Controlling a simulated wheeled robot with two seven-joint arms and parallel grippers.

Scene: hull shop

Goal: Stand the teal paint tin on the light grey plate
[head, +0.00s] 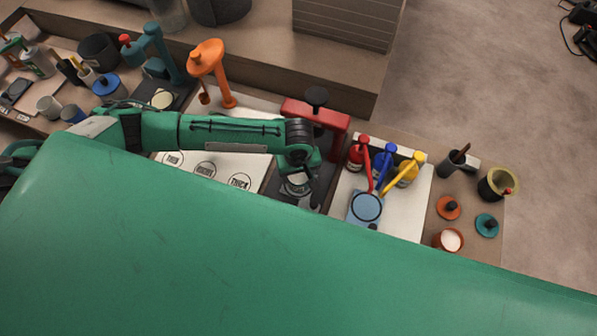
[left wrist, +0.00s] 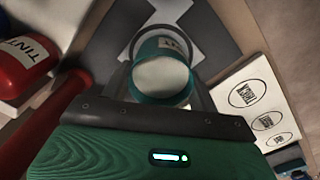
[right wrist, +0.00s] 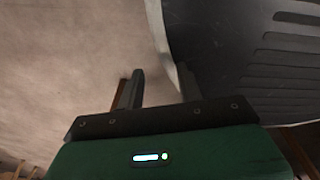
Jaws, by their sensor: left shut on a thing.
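The teal paint tin (left wrist: 160,82) is between the two dark fingers of my left gripper (head: 300,180), which is shut on it. Its pale round top faces the left wrist camera. In the head view only a pale bit of the tin (head: 295,187) shows, partly covered by the gripper. My right gripper (right wrist: 158,88) is open and empty, away from the bench.
A red press frame (head: 330,116) with a black knob stands close behind my left gripper. To the right are a blue scale (head: 366,207) and red, blue and yellow pump bottles. A white board (head: 205,172) with labelled circles lies left. My green body hides the near bench.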

